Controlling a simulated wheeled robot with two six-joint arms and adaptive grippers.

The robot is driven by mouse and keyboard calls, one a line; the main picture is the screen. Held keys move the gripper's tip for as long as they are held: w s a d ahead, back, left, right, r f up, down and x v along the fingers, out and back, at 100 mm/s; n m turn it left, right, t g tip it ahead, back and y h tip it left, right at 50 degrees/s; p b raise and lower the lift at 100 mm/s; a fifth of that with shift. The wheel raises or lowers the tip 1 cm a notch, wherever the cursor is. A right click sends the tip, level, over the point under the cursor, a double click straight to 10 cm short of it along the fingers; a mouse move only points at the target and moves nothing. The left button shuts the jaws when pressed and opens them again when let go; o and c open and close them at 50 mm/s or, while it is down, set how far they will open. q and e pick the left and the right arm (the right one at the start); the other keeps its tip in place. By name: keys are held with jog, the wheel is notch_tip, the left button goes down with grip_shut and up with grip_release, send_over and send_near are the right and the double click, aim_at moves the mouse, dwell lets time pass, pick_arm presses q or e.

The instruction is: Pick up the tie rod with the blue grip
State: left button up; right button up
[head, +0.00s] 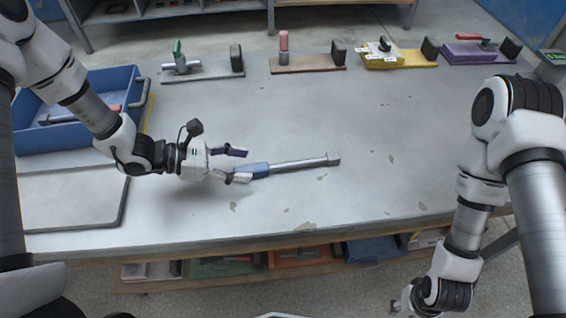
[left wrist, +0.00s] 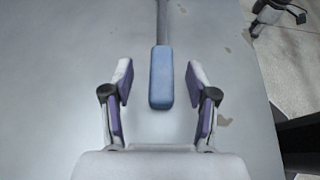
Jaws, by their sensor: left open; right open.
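The tie rod with the blue grip lies on the grey table, its metal rod (head: 300,163) pointing right and its blue grip (head: 253,170) at the left end. In the left wrist view the blue grip (left wrist: 161,77) lies between the spread fingers, apart from both, with the rod running away upward. My left gripper (head: 238,165) is open and empty at the grip's left end; it also shows in the left wrist view (left wrist: 160,92). My right gripper (head: 402,300) is low at the lower right, beyond the table's front edge, and only partly seen.
A blue bin (head: 70,138) with a rod inside stands at the left, near a flat grey panel (head: 70,197). Several boards with handles and black blocks, such as a yellow one (head: 400,60), line the back edge. A shelf with trays (head: 300,256) lies under the front edge. The table's middle right is clear.

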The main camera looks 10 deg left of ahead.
aim_at(259, 166)
pick_arm(q)
jog(key=x, duration=0.4)
jog(key=shift+s+d, duration=0.1)
jog(key=shift+d+f, duration=0.1)
jog(key=shift+d, duration=0.25)
jog(key=shift+a, duration=0.15)
jog(key=c, duration=0.3)
grip_shut()
